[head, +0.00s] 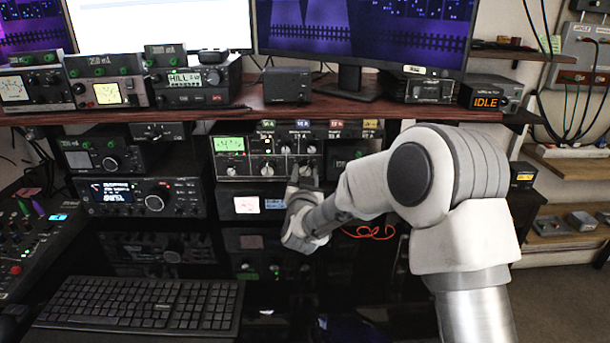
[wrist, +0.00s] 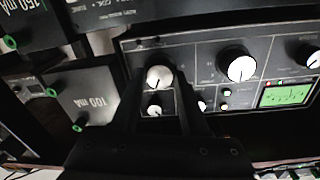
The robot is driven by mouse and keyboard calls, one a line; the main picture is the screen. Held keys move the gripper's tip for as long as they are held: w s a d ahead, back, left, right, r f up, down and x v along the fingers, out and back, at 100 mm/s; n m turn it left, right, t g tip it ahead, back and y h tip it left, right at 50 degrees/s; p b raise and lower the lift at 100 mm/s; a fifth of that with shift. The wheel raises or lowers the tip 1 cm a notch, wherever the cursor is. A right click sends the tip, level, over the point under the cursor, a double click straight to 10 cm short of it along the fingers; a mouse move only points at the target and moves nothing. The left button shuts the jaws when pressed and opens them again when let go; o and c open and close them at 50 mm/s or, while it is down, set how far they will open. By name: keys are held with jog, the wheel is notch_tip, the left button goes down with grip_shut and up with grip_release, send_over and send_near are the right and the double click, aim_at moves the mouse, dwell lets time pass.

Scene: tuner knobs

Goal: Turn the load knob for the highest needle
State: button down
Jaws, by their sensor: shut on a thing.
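The tuner (head: 250,157) is a dark box on the shelf under the desktop, with a lit green meter (head: 230,145) at its left and several white knobs. My gripper (head: 303,178) reaches its lower right corner. In the wrist view, which is turned upside down, the two dark fingers stand either side of a silver knob (wrist: 159,77) and are shut on it. A smaller knob (wrist: 154,111) shows between the fingers, apart from them. The green meter also shows there (wrist: 287,94); its needle is too small to read surely. I cannot read which knob is labelled load.
Another large knob (wrist: 241,66) sits beside the gripped one. Coloured tags (head: 333,125) line the tuner's top edge, close under the desktop (head: 200,114). A dark box (head: 345,157) stands at its right, and a unit with a lit meter (head: 246,205) below.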

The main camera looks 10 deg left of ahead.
jog(key=n+b, duration=0.1)
jog(key=n, duration=0.3)
jog(key=shift+f, duration=0.1)
jog(key=n, duration=0.4)
jog(key=shift+n+b, duration=0.3)
jog(key=shift+b, duration=0.1)
jog(key=n, duration=0.4)
jog(key=shift+a+n+y, duration=0.1)
jog(key=shift+n+y, duration=0.2)
jog(key=shift+n, duration=0.1)
jog(key=shift+f+n, duration=0.1)
jog(key=shift+n, duration=1.8)
jog(key=shift+p, duration=0.3)
jog(key=shift+c, duration=2.1)
grip_release()
jog(key=shift+s, duration=0.1)
